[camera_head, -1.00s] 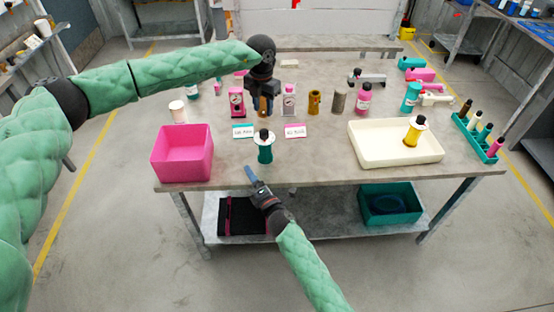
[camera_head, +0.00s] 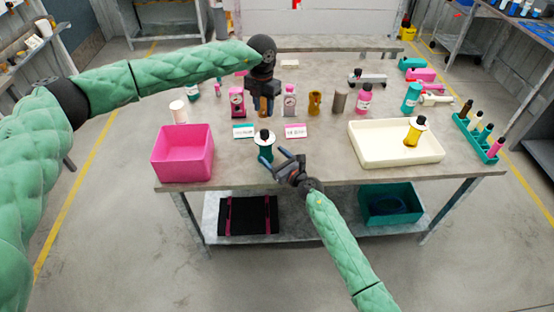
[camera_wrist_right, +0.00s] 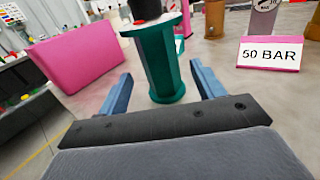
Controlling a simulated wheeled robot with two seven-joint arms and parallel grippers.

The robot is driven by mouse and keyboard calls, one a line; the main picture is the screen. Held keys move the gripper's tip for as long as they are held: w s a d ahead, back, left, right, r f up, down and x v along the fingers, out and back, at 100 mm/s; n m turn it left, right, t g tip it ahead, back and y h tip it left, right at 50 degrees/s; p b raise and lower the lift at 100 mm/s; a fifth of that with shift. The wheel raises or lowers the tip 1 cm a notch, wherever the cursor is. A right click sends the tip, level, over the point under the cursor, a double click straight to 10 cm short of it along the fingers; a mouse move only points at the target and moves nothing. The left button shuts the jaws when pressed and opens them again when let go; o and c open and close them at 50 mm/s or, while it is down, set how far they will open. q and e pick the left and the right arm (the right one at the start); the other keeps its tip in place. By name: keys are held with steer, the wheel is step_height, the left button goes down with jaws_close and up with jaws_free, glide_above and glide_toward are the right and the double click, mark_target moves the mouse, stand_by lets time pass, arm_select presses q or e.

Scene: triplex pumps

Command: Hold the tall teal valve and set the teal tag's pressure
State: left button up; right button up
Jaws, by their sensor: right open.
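The tall teal valve (camera_head: 265,151), with a cream collar and black top, stands upright near the table's front edge. My right gripper (camera_head: 271,157) is open, just in front of it. In the right wrist view the teal valve (camera_wrist_right: 161,66) shows between the spread blue fingers, with gaps on both sides. The teal tag (camera_head: 243,131) lies behind the valve to the left; its writing is too small to read. A pink-edged tag (camera_wrist_right: 269,53), right of the valve, reads 50 BAR. My left gripper (camera_head: 263,108) hangs behind the valve, among the gauges; its jaws are unclear.
A pink bin (camera_head: 182,154) stands left of the valve, and a cream tray (camera_head: 365,155) with a yellow valve (camera_head: 414,132) stands to the right. A pink gauge (camera_head: 237,102), a grey-pink gauge (camera_head: 289,100) and a brass part (camera_head: 314,102) stand behind.

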mark_target(264, 147)
steer(key=shift+x, duration=3.1)
